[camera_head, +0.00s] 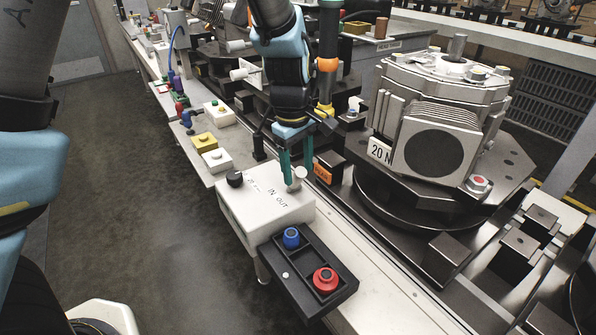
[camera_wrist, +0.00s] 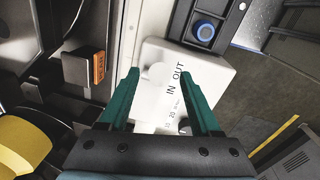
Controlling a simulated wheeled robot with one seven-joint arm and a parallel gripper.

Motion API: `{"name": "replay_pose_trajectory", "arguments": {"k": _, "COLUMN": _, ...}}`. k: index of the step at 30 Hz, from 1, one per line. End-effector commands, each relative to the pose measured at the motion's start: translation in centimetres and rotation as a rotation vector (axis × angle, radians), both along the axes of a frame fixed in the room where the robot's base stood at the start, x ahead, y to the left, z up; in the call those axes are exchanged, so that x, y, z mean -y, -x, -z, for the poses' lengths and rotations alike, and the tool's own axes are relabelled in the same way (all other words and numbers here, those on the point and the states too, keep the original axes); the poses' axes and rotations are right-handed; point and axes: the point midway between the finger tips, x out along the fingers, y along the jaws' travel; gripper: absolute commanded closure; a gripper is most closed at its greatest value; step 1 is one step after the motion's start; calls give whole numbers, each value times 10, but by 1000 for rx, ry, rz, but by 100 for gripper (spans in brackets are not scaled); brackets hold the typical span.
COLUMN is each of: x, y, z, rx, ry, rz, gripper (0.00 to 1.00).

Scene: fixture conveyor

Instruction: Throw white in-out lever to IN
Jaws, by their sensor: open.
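The white box (camera_head: 262,212) carries the printed words IN and OUT on its top, and it also shows in the wrist view (camera_wrist: 152,50). The white in-out lever (camera_head: 299,175) with a rounded knob stands at the box's back right corner, beside the lettering. In the wrist view the pale lever (camera_wrist: 157,72) is hard to tell from the white box. My gripper (camera_head: 297,171) points down over that corner, its teal fingers open. The fingertips are on either side of the lever in the wrist view (camera_wrist: 160,75). I cannot tell whether a finger touches it, or its exact setting.
A black knob (camera_head: 235,178) sits at the box's left end. In front is a black panel (camera_head: 327,262) with a blue button (camera_head: 291,238) and a red button (camera_head: 325,280). A large grey machine (camera_head: 440,110) stands to the right. An orange-labelled block (camera_wrist: 98,68) is near my left finger.

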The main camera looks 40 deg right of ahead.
Motion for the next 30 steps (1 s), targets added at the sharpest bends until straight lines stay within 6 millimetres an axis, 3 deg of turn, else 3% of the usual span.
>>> {"name": "replay_pose_trajectory", "arguments": {"k": 6, "x": 2, "y": 0, "z": 18, "rx": -1, "ry": -1, "rz": 0, "gripper": 36}}
{"name": "replay_pose_trajectory", "arguments": {"k": 15, "x": 2, "y": 0, "z": 21, "rx": 0, "ry": 1, "rz": 0, "gripper": 36}}
{"name": "replay_pose_trajectory", "arguments": {"k": 30, "x": 2, "y": 0, "z": 21, "rx": 0, "ry": 0, "rz": 1, "gripper": 91}}
